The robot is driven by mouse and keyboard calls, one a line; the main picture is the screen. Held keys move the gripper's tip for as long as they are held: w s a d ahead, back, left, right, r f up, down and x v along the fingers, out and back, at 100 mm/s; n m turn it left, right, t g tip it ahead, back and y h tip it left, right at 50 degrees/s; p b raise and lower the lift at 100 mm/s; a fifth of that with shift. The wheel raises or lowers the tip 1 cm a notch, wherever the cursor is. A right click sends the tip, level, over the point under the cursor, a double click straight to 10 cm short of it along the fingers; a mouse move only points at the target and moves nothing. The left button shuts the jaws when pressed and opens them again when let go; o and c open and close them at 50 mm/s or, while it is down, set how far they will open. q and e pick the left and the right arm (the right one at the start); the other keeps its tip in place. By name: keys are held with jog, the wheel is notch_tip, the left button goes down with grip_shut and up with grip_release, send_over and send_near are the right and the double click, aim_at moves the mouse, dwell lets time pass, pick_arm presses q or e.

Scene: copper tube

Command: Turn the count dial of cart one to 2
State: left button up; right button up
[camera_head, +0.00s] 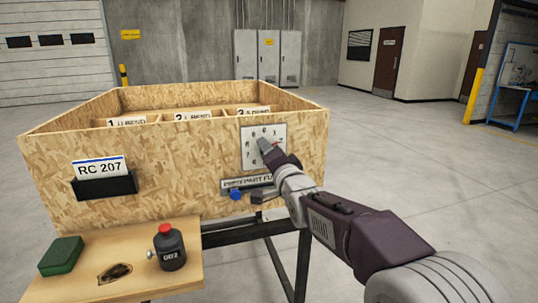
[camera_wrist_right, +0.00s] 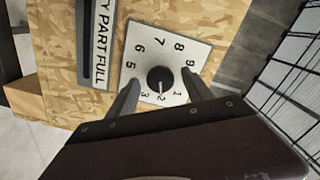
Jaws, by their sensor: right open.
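The count dial is a black round knob (camera_wrist_right: 159,78) on a white plate (camera_wrist_right: 185,50) with numbers around it. In the right wrist view its white pointer mark appears to point at the 2. The plate (camera_head: 249,153) also shows on the wooden cart's front (camera_head: 120,145) in the head view, partly hidden by my right gripper (camera_head: 266,148). My right gripper is open at the dial, with one finger on each side of the knob; gaps show between the fingers and the knob. My left gripper is not in view.
Below the dial is a label strip (camera_head: 247,182) with a blue knob (camera_head: 235,195) under it. A black holder (camera_head: 105,187) carries an RC 207 card (camera_head: 99,167). A wooden shelf (camera_head: 190,283) holds a dark bottle (camera_head: 170,248) and a green box (camera_head: 62,256). The floor at right is clear.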

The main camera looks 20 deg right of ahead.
jog(key=s, duration=0.8)
jog(key=shift+s+d, duration=0.15)
jog(key=shift+s, duration=0.1)
jog(key=s+f+n+g, duration=0.15)
jog(key=f+g, duration=0.25)
jog(key=f, duration=0.9)
jog(key=s+f+n+g, duration=0.1)
jog(key=s+f+g, duration=0.25)
jog(key=f, duration=0.85)
jog(key=s+f+n+g, duration=0.95)
jog(key=s+f, duration=0.35)
jog(key=s, duration=0.5)
notch_tip(320, 180, up, 18)
jog(key=p, duration=1.8)
jog(key=shift+w+r, duration=0.25)
jog(key=shift+w, duration=0.15)
